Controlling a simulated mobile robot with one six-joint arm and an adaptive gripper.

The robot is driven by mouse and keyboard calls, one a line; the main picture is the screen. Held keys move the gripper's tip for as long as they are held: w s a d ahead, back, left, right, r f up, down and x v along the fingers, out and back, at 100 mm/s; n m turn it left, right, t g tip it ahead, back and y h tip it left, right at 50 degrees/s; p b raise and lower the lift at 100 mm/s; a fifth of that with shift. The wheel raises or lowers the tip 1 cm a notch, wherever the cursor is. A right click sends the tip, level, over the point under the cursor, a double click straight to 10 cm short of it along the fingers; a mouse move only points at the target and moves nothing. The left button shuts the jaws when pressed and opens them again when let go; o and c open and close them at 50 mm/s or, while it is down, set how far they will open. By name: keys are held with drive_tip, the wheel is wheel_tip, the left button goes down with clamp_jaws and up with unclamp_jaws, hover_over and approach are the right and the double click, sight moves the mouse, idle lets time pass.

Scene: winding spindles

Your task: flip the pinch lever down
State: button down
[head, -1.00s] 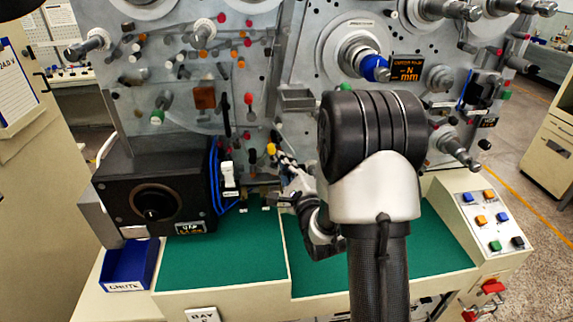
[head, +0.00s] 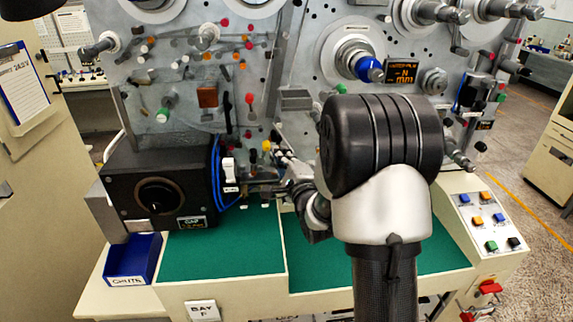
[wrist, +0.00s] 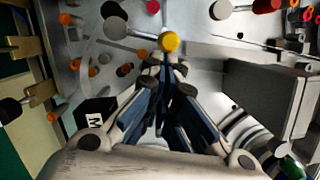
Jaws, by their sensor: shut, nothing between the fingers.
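A yellow knob (head: 267,146) sits low on the grey machine panel, right of the black gap box. The same knob (wrist: 169,41) shows in the wrist view just beyond my fingertips. It may be the pinch lever's end, but no label shows this and its shaft is mostly hidden. My gripper (wrist: 168,62) is shut and empty, its fingers pointing at the panel with the tips close below the yellow knob in the picture. I cannot tell whether they touch it. In the head view my gripper (head: 280,153) is small and partly covered by my arm.
The black gap box (head: 158,186) with a dial and blue cables stands left of my gripper. A white block (head: 229,170) is beside it. A red-knobbed black lever (head: 249,98) hangs above. A grey tray (head: 297,100) juts out above right. The green bench mat (head: 222,256) is clear.

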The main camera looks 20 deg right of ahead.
sight(267, 146)
drive_tip(key=a+n, duration=0.1)
drive_tip(key=n, duration=0.1)
drive_tip(key=a+r+n+g+b, duration=0.1)
drive_tip(key=n, duration=0.1)
drive_tip(key=w+a+r+n+b, duration=0.1)
drive_tip(key=n, duration=0.1)
drive_tip(key=shift+r, duration=0.1)
drive_tip(key=shift+w+a, duration=0.1)
drive_tip(key=shift+a, duration=0.05)
drive_tip(key=shift+a+r+b, duration=0.15)
drive_tip(key=shift+b, duration=0.2)
idle(0.5)
